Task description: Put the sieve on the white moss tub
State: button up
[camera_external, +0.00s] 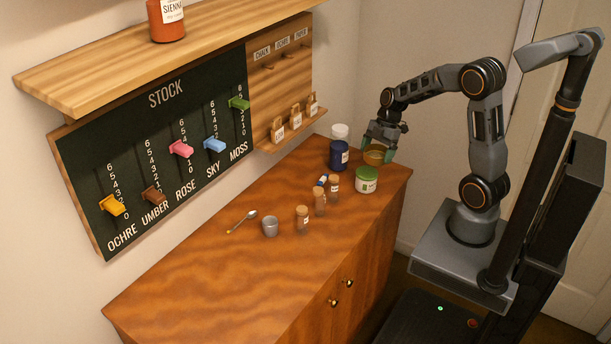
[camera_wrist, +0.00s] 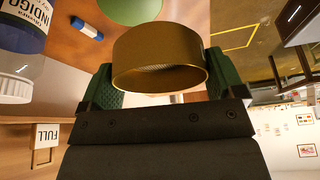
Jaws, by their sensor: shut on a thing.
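A brass sieve (camera_external: 375,155) with a round rim is held in my gripper (camera_external: 384,138) near the far right end of the table. In the wrist view the sieve (camera_wrist: 160,58) sits between the two green fingers (camera_wrist: 160,85), which are shut on it; its mesh shows inside the ring. The white moss tub (camera_external: 366,186) has a green top and stands upright on the table, just in front of the sieve in the external view. Its green top (camera_wrist: 130,8) shows partly at the wrist view's upper edge, apart from the sieve.
A blue indigo jar (camera_external: 338,156) with a white lid stands left of the sieve. A grey cup (camera_external: 270,227) and a spoon (camera_external: 242,221) are farther left. The table's front left is clear.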

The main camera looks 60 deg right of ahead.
aim_at(370, 153)
jog(key=shift+w+d+f, duration=0.15)
jog(key=shift+w+f, duration=1.1)
jog(key=shift+f, duration=0.25)
notch_tip(370, 153, down, 3)
jog(key=shift+w+r+p, duration=0.1)
jog(key=shift+w+p, duration=0.05)
jog(key=shift+p, duration=0.7)
jog(key=shift+f, duration=0.3)
jog(key=shift+f, duration=0.15)
jog(key=o, duration=0.7)
